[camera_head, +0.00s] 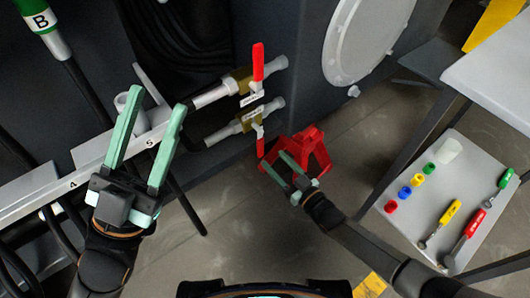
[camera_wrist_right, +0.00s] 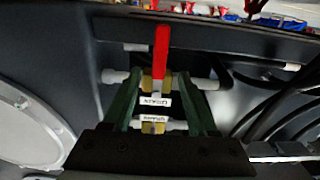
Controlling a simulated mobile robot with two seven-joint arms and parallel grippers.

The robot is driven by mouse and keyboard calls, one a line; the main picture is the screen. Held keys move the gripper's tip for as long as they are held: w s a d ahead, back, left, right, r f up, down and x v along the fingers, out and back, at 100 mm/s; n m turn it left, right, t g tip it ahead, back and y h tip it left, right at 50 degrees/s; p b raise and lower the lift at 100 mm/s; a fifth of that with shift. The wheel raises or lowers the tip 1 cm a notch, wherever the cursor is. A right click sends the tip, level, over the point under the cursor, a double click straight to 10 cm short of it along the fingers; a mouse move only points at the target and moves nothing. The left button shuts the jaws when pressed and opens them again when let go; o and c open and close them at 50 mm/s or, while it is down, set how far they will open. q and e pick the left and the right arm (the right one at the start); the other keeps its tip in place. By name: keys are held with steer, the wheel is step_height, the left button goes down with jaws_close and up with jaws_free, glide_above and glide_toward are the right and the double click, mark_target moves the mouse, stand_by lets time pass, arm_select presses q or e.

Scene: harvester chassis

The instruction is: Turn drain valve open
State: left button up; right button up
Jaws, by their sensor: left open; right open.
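Two brass valves with white labels sit on pipes on the dark chassis wall; the label text is too small to read, so I cannot tell which is the drain valve. The upper valve (camera_head: 240,82) has a red handle (camera_head: 258,62) pointing up. The lower valve (camera_head: 252,120) has a red handle (camera_head: 260,147) pointing down; it shows in the right wrist view (camera_wrist_right: 161,55) between my fingers. My right gripper (camera_head: 284,165) is open, below and right of the lower valve, not visibly gripping the handle. My left gripper (camera_head: 160,98) is open and empty, left of the valves.
A red angular object (camera_head: 315,152) is beside my right gripper. A round hatch (camera_head: 365,40) is upper right. Black hoses and a numbered rail (camera_head: 40,195) are at the left.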

mark_target(262, 147)
steer(key=b+x, duration=0.1)
steer(key=x, duration=0.4)
steer(key=shift+w+a+b, duration=0.2)
steer(key=shift+w+b, duration=0.05)
steer(key=shift+b, duration=0.15)
arm_select(q)
steer(key=f, duration=0.2)
steer(key=shift+w+d+f, duration=0.1)
steer(key=shift+d+f, duration=0.1)
steer(key=shift+f, duration=0.15)
arm_select(e)
jaws_close()
stand_by(0.5)
